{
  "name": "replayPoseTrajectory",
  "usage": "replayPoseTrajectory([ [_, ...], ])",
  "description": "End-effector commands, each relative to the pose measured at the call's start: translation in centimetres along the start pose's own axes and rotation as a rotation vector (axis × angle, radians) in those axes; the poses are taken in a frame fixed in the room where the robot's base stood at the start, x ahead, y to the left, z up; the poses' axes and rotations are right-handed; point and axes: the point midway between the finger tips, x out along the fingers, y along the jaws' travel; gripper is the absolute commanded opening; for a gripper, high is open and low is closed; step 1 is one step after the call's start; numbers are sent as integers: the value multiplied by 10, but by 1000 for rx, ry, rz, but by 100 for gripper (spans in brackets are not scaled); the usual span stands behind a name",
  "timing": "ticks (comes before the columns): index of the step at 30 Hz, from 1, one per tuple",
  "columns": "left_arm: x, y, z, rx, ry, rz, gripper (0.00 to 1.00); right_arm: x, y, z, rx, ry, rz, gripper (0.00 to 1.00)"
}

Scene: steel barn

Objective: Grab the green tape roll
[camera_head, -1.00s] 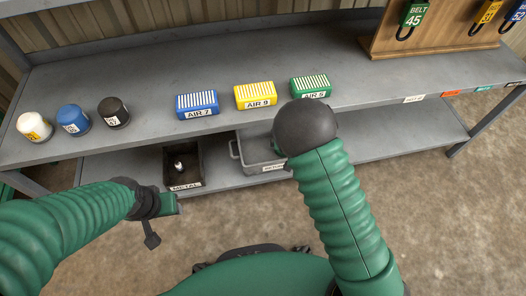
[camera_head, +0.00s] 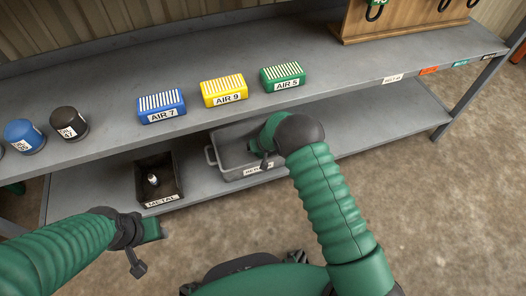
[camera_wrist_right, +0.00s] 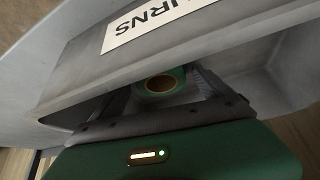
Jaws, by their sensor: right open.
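The green tape roll (camera_wrist_right: 162,84), a green ring with a tan core, shows in the right wrist view inside the grey returns bin. In the head view the roll cannot be made out. The grey returns bin (camera_head: 213,157) stands on the lower shelf. My right gripper (camera_wrist_right: 163,92) is open, its fingers at the bin, with the roll seen between and beyond them; contact cannot be told. In the head view my right arm hides most of that gripper. My left gripper (camera_head: 146,246) hangs in front of the shelf, away from the bin; its jaw state is unclear.
A dark metal bin (camera_head: 143,183) holding a small item stands left of the returns bin. The upper shelf (camera_head: 330,82) overhangs both and carries blue (camera_head: 161,106), yellow (camera_head: 223,90) and green (camera_head: 282,76) air filters. The lower shelf is clear to the right.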

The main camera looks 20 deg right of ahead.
Motion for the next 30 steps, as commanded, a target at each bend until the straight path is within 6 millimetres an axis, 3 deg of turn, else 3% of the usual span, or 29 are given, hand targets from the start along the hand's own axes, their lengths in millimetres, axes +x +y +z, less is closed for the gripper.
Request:
replayPoseTrajectory([
  [3,-1,0,0,0,1,0,49,-1,0,0,-1,0,-1,87],
  [18,-1,0,0,0,0,0,49,-1,-1,0,-1,-1,-1,22],
  [30,-8,0,-2,0,0,0,49,-8,0,-4,-2,-1,-1,22],
])
